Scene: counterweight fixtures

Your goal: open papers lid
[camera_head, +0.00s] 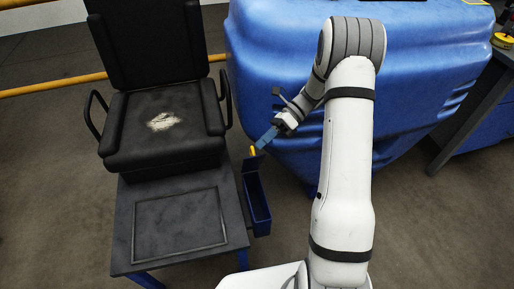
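A narrow blue box (258,208) hangs at the right side of the low dark table. Its dark panel (251,165), which looks like the lid, stands raised at the box's far end, and the box's inside shows. A small yellow piece (253,151) sits at the top of this panel and looks like its handle. My gripper (261,143) comes in from the upper right, with its blue end at or very near the yellow piece. The view is too small to tell whether the fingers are shut on it. No papers can be made out in the box.
A black armchair (155,125) with a worn seat patch stands behind the low table (180,220). A large blue ribbed tank (260,50) is behind my arm. A dark workbench (480,95) is at the right. Floor right of the box is clear.

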